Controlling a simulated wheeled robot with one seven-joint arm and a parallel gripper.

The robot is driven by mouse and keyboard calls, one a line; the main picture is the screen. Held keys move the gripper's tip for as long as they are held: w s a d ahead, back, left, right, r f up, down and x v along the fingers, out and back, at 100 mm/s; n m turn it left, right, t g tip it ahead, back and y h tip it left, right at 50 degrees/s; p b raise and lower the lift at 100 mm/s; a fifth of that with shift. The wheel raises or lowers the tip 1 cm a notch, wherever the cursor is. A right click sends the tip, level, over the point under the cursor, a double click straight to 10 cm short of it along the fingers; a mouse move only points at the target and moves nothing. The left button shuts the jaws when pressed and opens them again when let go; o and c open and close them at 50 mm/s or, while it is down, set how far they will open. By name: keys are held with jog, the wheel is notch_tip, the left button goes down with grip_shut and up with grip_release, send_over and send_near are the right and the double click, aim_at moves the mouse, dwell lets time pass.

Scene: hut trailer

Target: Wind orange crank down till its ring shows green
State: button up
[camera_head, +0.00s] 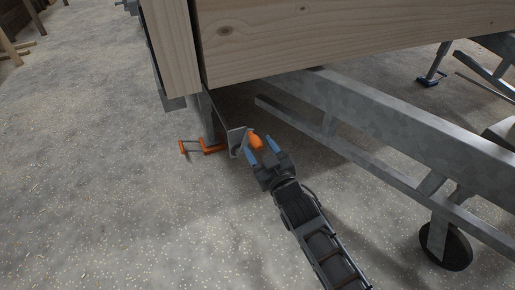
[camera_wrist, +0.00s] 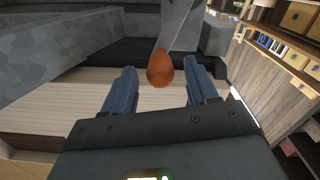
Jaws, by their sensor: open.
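The orange crank knob (camera_head: 257,142) is egg-shaped and sits at the end of a grey metal arm (camera_head: 237,138) below the trailer's corner. My gripper (camera_head: 261,146) is open, with its blue fingers on either side of the knob. In the wrist view the knob (camera_wrist: 160,68) hangs between the open fingers (camera_wrist: 160,80), with visible gaps on both sides. I cannot make out a ring or any green on the crank in either view.
The hut's timber corner (camera_head: 290,45) overhangs the crank closely. Galvanised trailer beams (camera_head: 390,125) and a wheel (camera_head: 449,248) lie to the right. The concrete floor (camera_head: 110,190) at left is clear.

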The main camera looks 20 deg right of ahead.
jog(key=shift+w, duration=1)
grip_shut()
